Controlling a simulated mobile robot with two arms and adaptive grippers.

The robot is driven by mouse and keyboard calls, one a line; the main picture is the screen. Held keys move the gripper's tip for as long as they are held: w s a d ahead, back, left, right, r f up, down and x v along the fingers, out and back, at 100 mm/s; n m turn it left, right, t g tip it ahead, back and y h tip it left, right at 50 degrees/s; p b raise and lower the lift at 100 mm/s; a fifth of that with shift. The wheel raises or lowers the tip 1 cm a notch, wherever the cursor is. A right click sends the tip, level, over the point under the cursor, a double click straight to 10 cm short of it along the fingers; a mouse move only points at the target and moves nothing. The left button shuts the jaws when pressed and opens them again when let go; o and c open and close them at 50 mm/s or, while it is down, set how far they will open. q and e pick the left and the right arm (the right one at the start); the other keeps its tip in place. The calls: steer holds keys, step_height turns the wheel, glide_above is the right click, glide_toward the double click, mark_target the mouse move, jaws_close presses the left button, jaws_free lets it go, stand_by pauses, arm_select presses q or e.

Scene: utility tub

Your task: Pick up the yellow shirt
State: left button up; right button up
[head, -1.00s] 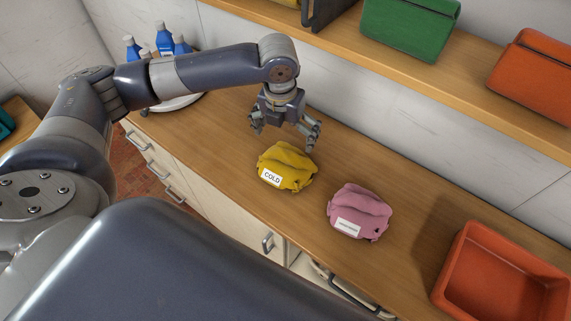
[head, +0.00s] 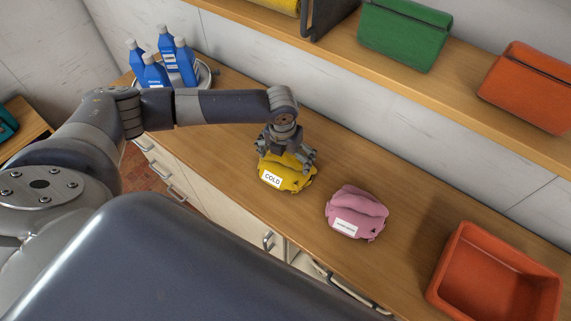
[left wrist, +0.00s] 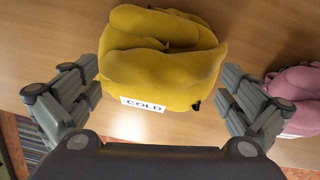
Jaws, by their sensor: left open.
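The yellow shirt (head: 287,180) is a crumpled bundle with a white label reading COLD, lying on the wooden counter. It also fills the upper middle of the left wrist view (left wrist: 160,65). My left gripper (head: 287,162) is open right over the shirt, pointing down. In the left wrist view its two fingers (left wrist: 160,92) stand on either side of the shirt, with the left finger close to the cloth and a gap at the right. The far side of the shirt is partly hidden by the gripper in the head view. My right gripper is not in view.
A pink bundle (head: 357,213) with a white label lies to the right of the yellow shirt. An orange tub (head: 447,271) stands farther right. Blue bottles (head: 176,62) stand on a round tray at the back left. A shelf (head: 400,75) holding green and orange cases runs above the counter.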

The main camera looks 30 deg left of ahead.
arm_select(q)
steer(key=c, duration=1.6)
steer(key=shift+r, duration=0.1)
steer(key=shift+w+r, duration=0.1)
steer(key=shift+r, duration=0.3)
step_height(320, 180, up, 9)
steer(key=shift+r+b, duration=0.1)
steer(key=shift+b, duration=1)
